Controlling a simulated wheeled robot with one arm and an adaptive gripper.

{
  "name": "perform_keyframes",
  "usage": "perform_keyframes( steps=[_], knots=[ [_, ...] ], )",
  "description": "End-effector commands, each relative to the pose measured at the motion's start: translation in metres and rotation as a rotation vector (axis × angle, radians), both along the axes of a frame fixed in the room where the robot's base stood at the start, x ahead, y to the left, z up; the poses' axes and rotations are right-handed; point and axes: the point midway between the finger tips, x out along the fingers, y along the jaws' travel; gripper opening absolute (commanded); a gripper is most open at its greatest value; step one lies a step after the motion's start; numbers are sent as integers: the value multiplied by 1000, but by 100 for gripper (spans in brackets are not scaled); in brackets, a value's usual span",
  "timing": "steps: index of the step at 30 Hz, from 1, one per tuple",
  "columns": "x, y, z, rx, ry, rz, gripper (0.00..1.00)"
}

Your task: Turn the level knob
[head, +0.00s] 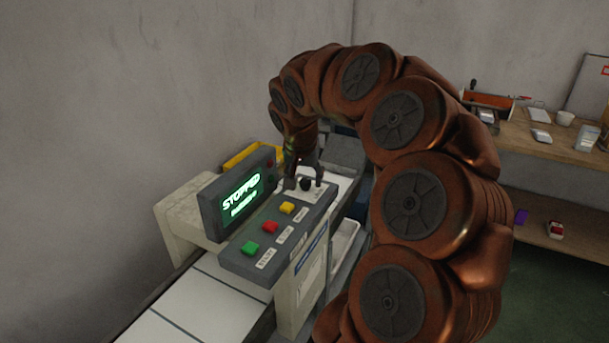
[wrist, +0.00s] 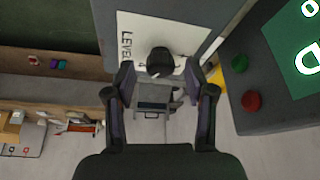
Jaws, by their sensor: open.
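The level knob (head: 306,184) is a round black knob on a white plate at the far end of the grey control panel (head: 262,228). In the wrist view the knob (wrist: 160,62) stands beside the printed word LEVEL. A pale line shows at its lower edge. My gripper (head: 305,180) is open at the knob. In the wrist view its two fingertips (wrist: 160,70) lie either side of the knob, with a gap on each side. I cannot tell how far down the fingers reach around it.
Green (head: 250,248), red (head: 270,227) and yellow (head: 287,208) buttons sit along the same panel. The screen (head: 241,201) beside it reads STOPPED. A white conveyor (head: 195,308) runs below. A wooden shelf (head: 545,145) with small items stands at the right.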

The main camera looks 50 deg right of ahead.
Motion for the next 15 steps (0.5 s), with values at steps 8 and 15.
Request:
perform_keyframes(
  steps=[8, 15],
  knots=[
    [1, 0, -3, 1, 0, 2, 55],
    [1, 0, -3, 1, 0, 2, 35]
  ],
)
